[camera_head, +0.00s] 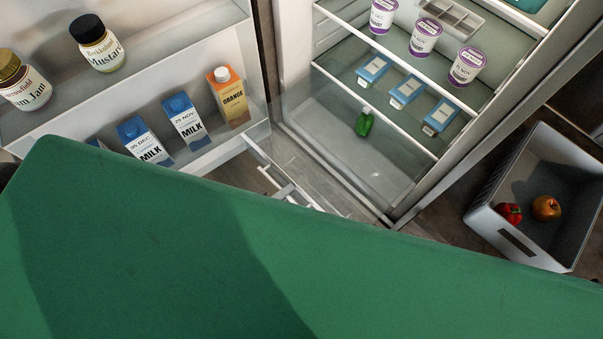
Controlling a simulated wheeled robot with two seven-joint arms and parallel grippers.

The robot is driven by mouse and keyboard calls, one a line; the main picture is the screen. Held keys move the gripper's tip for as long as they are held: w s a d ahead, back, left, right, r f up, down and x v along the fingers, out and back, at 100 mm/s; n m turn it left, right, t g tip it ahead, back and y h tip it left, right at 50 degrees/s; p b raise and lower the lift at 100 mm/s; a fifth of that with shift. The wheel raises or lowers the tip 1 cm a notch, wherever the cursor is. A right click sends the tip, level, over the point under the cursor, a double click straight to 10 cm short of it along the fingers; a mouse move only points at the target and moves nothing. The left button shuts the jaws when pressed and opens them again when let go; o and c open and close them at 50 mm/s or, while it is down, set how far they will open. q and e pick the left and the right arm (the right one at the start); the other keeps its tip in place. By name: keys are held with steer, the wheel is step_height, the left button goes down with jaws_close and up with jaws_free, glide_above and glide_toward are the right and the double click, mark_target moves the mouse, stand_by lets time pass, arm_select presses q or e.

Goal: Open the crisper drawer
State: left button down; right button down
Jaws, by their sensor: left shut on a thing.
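The crisper drawer is the clear bin (335,128) at the bottom of the open fridge, below the lowest glass shelf. A green pepper (364,123) shows in its area. A pale bar (262,152), likely the drawer's handle or front rim, runs parallel to the fridge's bottom edge and stands out in front of it. My left gripper (285,191) is at the lower part of this bar, shut on it as far as I can see. Most of the gripper is hidden behind a large green form. How far the drawer is out is hard to tell. My right gripper is not in view.
The open fridge door (185,60) at left holds jars, milk cartons and an orange carton (228,97). Shelves hold purple-lidded tubs and blue boxes. A grey crate (492,217) with a red pepper (509,213) and a round orange fruit stands at right on the floor.

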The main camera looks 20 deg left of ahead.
arm_select(q)
steer(key=v, duration=0.3)
steer(key=shift+s+a+f, duration=0.1)
steer(key=shift+s+f, duration=0.1)
steer(key=shift+f, duration=0.1)
steer(key=c, duration=1.9)
jaws_free()
steer(key=shift+b+v, duration=1.4)
steer(key=shift+v, duration=5.5)
steer(key=shift+w+f, duration=0.1)
